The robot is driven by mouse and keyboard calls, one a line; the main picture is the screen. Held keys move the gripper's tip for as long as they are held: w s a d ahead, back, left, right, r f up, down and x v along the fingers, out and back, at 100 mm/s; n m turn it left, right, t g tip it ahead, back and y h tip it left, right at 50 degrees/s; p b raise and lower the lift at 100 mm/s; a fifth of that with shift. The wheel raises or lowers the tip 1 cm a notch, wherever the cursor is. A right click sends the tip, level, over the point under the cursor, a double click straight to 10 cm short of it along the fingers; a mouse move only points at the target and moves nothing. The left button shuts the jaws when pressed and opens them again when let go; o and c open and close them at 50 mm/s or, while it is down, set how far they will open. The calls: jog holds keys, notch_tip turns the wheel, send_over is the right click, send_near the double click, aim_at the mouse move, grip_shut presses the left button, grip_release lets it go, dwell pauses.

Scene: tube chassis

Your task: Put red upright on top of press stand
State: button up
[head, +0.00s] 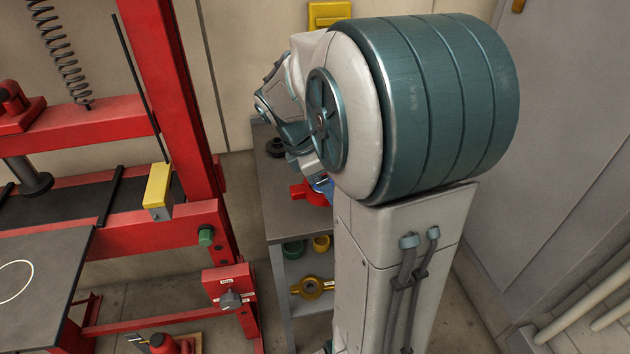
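A red part (308,193) with a rounded end lies on or just above the top of a grey shelf unit (284,222). My arm covers its right side, and a small blue piece shows beside it. A red press frame (170,90) stands at the left. A dark flat plate (55,295) with a white circle marked on it is in front of the press; it may be the press stand. My gripper is hidden behind my own arm, so I cannot see its fingers or whether it touches the red part.
A black knob-like part (276,147) is at the back of the shelf top. Green (293,250) and yellow (312,285) parts sit on lower shelves. A yellow block (158,187) sits on the press.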

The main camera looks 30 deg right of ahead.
jog(key=w+f, duration=0.1)
jog(key=w, duration=0.1)
jog(key=w+f, duration=0.2)
jog(key=w, duration=0.1)
jog(key=w+f, duration=0.2)
jog(key=w, duration=0.1)
jog(key=shift+w+a, duration=0.2)
jog(key=shift+a, duration=0.05)
jog(key=shift+f, duration=2)
jog(key=shift+f, duration=0.15)
jog(key=o, duration=1.3)
